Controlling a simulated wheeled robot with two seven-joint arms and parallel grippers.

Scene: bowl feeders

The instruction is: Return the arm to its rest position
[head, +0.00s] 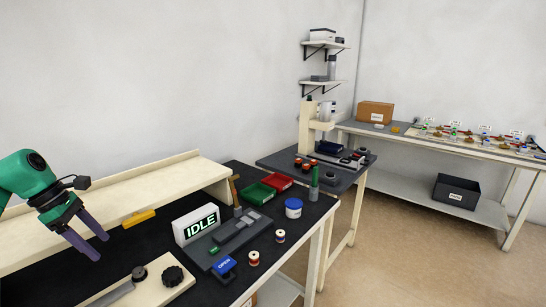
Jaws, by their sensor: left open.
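My left gripper (88,240) shows at the left edge of the head view, on the end of my green arm. Its two purple fingers are apart, point down to the right and hold nothing. It hangs above the dark-topped workbench (165,234), in front of the pale wooden shelf. My right gripper is not in view.
On the bench stand an IDLE display (196,224), a grey device (232,240), a blue OPEN sign (224,265), a green bin (257,194), a red bin (276,183) and a white-blue tub (293,208). A wooden board with black knob (172,276) lies in front.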

